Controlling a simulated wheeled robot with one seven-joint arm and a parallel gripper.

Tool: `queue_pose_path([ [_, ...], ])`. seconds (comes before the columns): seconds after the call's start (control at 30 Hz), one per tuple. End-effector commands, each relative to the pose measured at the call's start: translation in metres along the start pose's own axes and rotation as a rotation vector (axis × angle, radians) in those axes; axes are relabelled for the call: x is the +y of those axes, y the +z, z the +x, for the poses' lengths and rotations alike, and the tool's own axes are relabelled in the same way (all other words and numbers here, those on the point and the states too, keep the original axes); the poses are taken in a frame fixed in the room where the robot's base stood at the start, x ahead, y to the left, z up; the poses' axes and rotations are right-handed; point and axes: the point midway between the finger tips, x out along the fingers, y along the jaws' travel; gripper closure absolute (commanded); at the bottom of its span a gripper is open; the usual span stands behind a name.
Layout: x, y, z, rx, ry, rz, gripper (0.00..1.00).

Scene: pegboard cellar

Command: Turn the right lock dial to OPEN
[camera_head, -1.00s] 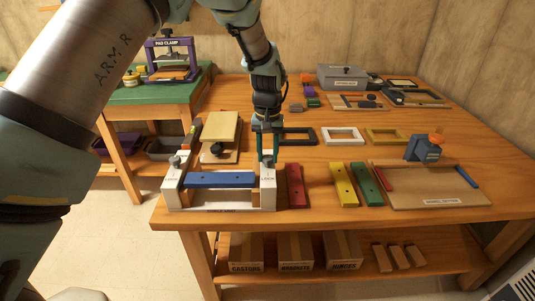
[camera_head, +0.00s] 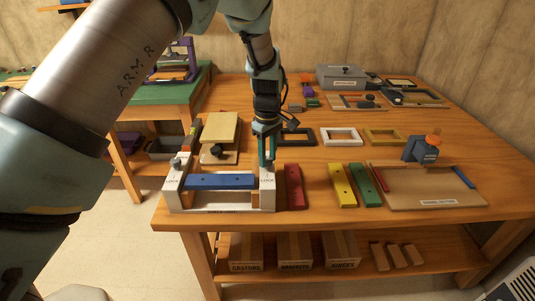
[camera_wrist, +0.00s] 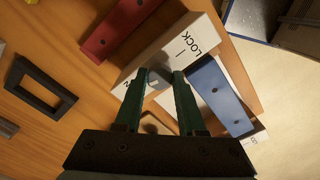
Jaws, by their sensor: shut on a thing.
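A white fixture (camera_head: 222,207) stands at the table's front left, with a blue bar (camera_head: 219,181) lying across it between its two end blocks. The right lock dial (camera_wrist: 158,77) is a small grey knob on top of the right end block. Beside it the word LOCK and a line mark show in the wrist view; another label is mostly covered by a finger, with only its end visible. My gripper (camera_head: 267,162), with green fingers, points down over this block. In the wrist view its fingertips (camera_wrist: 161,80) are shut on the dial from both sides. The dial's exact pointing is hard to read.
The left dial (camera_head: 175,164) stands on the other end block. A red bar (camera_head: 294,186) lies close right of the fixture; yellow (camera_head: 342,186) and green (camera_head: 365,185) bars lie farther right. A black frame (camera_head: 298,137) and a wooden clamp block (camera_head: 220,134) sit behind.

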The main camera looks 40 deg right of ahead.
Motion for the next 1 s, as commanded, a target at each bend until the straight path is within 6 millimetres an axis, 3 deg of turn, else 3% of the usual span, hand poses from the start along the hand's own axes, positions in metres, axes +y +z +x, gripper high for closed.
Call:
queue_pose_path([
  [0.43, 0.0011, -0.0014, -0.0010, 0.003, 0.003, -0.241, 1.00],
  [1.0, 0.0009, -0.0015, -0.0004, 0.002, 0.003, -0.282, 1.00],
])
